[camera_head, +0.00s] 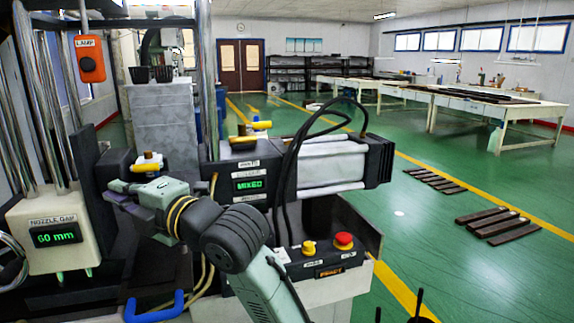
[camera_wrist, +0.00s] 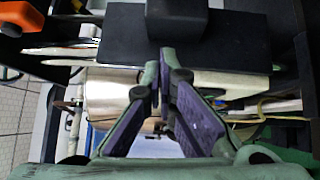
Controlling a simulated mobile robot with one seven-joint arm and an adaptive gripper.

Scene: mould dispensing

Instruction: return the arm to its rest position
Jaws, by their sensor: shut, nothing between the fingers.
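My gripper (camera_head: 116,190) is in front of the dispensing machine in the head view, at the end of my arm, which reaches up and left from the bottom of the picture. The gripper is between the cream nozzle gap box (camera_head: 58,232) on the left and the "MIXED" unit (camera_head: 249,185) on the right. In the wrist view my gripper (camera_wrist: 160,66) shows its two purple-sided fingers with their tips together and nothing between them. A dark plate (camera_wrist: 120,30) lies beyond the tips. I cannot tell whether the fingers touch it.
The nozzle gap display reads 60 mm. A yellow-handled valve (camera_head: 148,163) is just above my gripper. A red button (camera_head: 343,240) and a yellow knob (camera_head: 308,247) are right of my arm. A blue handle (camera_head: 154,308) is below. Black hoses loop over the machine.

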